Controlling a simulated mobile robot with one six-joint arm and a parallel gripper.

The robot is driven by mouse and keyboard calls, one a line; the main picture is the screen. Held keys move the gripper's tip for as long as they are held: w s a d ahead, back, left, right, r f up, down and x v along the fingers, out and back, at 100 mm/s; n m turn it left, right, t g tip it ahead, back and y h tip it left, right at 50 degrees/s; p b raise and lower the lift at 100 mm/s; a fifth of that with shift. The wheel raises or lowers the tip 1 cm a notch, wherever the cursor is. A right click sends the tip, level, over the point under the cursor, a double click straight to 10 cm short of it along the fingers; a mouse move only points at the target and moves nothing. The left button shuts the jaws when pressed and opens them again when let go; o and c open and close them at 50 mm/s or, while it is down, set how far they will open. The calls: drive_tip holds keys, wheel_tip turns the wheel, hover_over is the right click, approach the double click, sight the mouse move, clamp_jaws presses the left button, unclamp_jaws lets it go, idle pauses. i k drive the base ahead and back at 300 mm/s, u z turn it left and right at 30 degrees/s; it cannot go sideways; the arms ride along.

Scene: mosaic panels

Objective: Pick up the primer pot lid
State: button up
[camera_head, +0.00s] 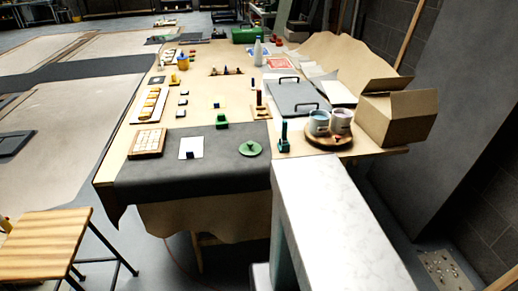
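A flat round green disc (250,149) with a small dark knob on top lies on the dark grey mat (140,184) near the table's front edge. It looks like a lid, but no label shows to confirm that it is the primer pot lid. It lies apart from the things around it. My gripper is not in view.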

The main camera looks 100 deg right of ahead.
sight(250, 148)
drive_tip(key=u, duration=0.1)
drive_tip(key=k, duration=1)
drive_tip(key=z, duration=0.8)
